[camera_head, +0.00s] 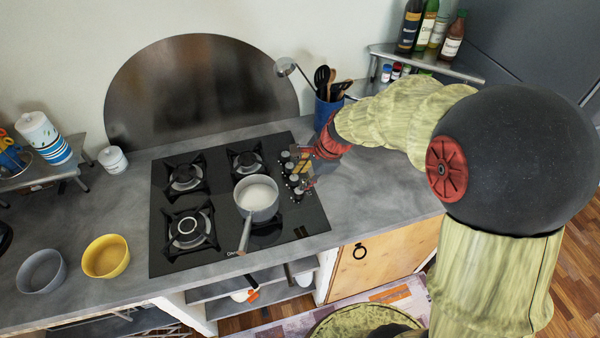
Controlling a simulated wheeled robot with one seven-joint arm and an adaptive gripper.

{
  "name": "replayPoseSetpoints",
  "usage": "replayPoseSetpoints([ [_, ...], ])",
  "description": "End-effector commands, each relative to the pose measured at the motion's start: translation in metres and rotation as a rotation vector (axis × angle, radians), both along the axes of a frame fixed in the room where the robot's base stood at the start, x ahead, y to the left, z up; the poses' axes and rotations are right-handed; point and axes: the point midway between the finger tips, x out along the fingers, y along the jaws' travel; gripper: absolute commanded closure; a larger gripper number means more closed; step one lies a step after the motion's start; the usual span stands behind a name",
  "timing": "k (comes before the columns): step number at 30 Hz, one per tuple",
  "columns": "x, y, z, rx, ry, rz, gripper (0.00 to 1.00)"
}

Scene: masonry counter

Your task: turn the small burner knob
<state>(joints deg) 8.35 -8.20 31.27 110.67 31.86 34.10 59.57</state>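The black gas hob (170,255) is set in the grey counter. A short column of silver burner knobs (298,190) runs along its right side; I cannot tell which is the small burner's. A smaller burner (245,160) is at the back right of the hob, nearest the upper knobs. My gripper (305,172) reaches in from the right, low over the knobs, and partly covers them. Its fingertips are small and blend with the knobs, so I cannot tell whether it touches one, or whether it is open or shut.
A pot (257,196) of white contents stands on the front right burner, close left of the knobs, its handle toward the front edge. A blue utensil holder (325,112) with a ladle stands behind my wrist. Bowls (106,257) sit left. Counter right of the hob is clear.

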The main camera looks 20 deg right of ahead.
Motion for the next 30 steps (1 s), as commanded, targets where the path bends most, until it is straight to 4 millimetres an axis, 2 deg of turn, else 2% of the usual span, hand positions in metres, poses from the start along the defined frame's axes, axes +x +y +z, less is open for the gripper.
replayPoseSetpoints([
  [1,0.011,-0.006,-0.006,0.049,0.053,-0.123,0.67],
  [4,0.027,-0.016,-0.033,0.127,0.129,-0.347,0.67],
  [10,0.039,-0.029,-0.071,0.213,0.217,-0.621,0.67],
  [15,0.043,-0.030,-0.089,0.229,0.234,-0.679,0.67],
  [24,0.054,-0.017,-0.131,0.227,0.235,-0.676,0.67],
  [30,0.060,-0.012,-0.149,0.227,0.232,-0.674,0.67],
])
